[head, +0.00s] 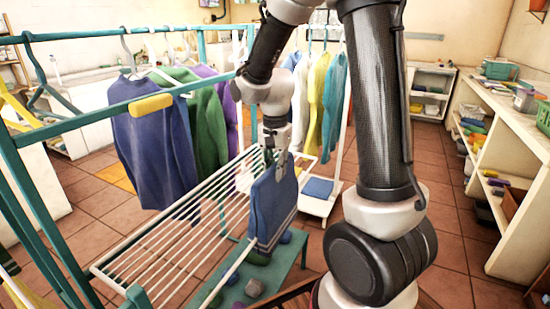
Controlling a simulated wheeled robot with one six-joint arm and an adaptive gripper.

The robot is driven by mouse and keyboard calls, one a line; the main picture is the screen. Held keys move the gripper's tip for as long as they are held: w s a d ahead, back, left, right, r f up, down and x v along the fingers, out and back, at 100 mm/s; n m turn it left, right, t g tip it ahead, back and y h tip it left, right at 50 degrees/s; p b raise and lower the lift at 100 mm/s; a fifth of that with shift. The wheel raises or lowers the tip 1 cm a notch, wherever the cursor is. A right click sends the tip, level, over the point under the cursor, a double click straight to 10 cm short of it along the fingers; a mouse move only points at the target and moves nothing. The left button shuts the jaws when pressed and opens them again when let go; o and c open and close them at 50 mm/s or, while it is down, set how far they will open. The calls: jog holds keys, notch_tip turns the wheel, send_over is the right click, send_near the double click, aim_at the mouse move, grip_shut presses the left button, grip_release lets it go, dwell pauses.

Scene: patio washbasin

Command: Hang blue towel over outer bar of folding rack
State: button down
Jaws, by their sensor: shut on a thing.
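The blue towel (272,212) hangs from my gripper (273,165), with pale stripes near its lower edge. My gripper is shut on the towel's top edge and points down. The white folding rack (165,238) has several parallel bars and stands at the lower middle. Its outer bar (228,275) runs up from the bottom of the picture and passes out of sight at the towel. The towel is at the rack's right side. I cannot tell whether it touches the bar or lies over it.
A teal frame (120,115) with hanging blue and green sweaters stands behind and left of the rack. A green bench (290,262) with small items is below the towel. Shelves (500,150) line the right wall. Tiled floor (455,235) is open at right.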

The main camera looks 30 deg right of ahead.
notch_tip(320, 180, down, 18)
jog(key=shift+r, duration=0.25)
dwell(0.6)
jog(key=c, duration=1.3)
grip_release()
jog(key=shift+o, duration=0.2)
jog(key=shift+r, duration=0.1)
notch_tip(320, 180, up, 9)
jog(key=shift+f, duration=0.1)
